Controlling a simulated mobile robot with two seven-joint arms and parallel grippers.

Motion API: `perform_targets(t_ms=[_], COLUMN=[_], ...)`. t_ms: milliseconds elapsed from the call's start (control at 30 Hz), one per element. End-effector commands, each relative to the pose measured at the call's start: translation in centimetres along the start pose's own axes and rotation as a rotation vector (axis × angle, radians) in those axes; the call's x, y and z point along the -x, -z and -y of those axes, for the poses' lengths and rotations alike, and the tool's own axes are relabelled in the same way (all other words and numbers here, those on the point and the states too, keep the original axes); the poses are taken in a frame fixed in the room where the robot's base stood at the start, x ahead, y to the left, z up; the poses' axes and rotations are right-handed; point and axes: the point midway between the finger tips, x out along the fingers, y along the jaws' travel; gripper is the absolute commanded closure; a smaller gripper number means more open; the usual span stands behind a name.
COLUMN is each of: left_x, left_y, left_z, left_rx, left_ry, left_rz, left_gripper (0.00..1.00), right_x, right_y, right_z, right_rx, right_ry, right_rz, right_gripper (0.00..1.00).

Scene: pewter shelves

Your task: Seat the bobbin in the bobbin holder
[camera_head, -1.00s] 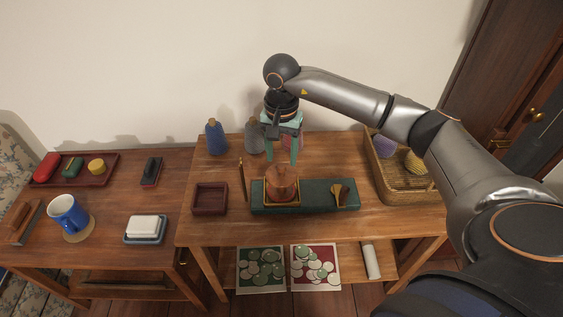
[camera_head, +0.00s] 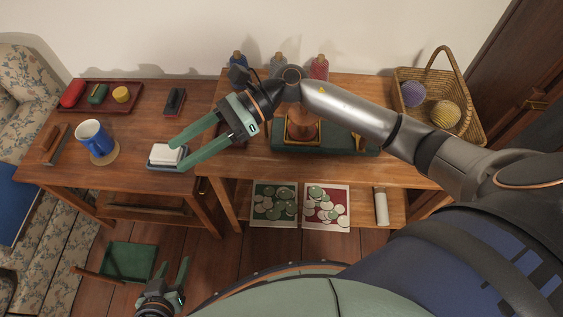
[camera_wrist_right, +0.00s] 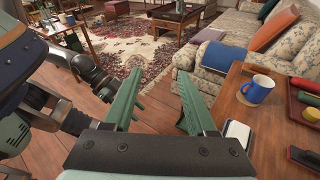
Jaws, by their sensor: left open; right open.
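The copper-brown bobbin (camera_head: 304,120) stands upright within the yellow-edged square bobbin holder (camera_head: 289,134), on a long green base (camera_head: 365,146). My right arm hides part of both, so I cannot tell whether the bobbin is fully down. My left gripper (camera_head: 174,266) is open and empty, low in front of the tables.
A white block (camera_head: 167,154) in a blue dish and a blue mug (camera_head: 92,139) stand on the left table. Bottles (camera_head: 319,68) stand behind the holder. A wicker basket (camera_head: 470,105) with yarn balls is right. Two cards with discs (camera_head: 275,204) lie on the lower shelf.

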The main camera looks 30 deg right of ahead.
Motion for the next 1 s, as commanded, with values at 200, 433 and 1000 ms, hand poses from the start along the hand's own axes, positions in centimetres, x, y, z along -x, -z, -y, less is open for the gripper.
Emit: perform_targets(t_ms=[200, 433, 1000], left_x=[0.1, 0.1, 0.0], left_y=[0.3, 0.4, 0.2], left_z=[0.0, 0.0, 0.0], left_rx=[0.0, 0.0, 0.0], left_ry=[0.0, 0.0, 0.0], left_rz=[-0.006, -0.008, -0.005], left_gripper=[0.5, 0.5, 0.5], right_x=[0.2, 5.5, 6.2], right_y=[-3.1, 6.9, 28.0], right_z=[1.8, 4.6, -7.6], right_rx=[-0.823, -1.807, 2.084], right_ry=[0.143, 0.286, -0.372], right_rz=[0.671, 1.318, -1.486], right_gripper=[0.43, 0.43, 0.43])
